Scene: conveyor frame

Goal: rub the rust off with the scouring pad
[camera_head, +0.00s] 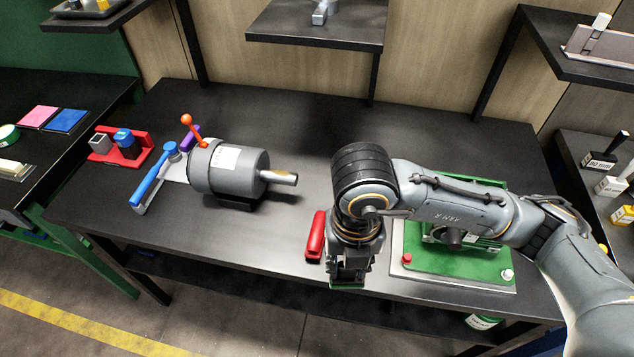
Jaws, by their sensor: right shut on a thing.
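My right gripper (350,272) points down over the front edge of the dark table (300,115). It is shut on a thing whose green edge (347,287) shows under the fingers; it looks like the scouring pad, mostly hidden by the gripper. The green conveyor frame part (455,262) lies on a pale plate just right of the gripper, largely covered by my right arm. No rust patch can be made out. My left gripper is not in view.
A red-handled thing (316,235) lies close left of the gripper. A grey motor with a shaft (230,170), a blue-handled tool (153,180) and a red holder (121,148) stand at the left. The table's middle back is clear. Shelves stand above.

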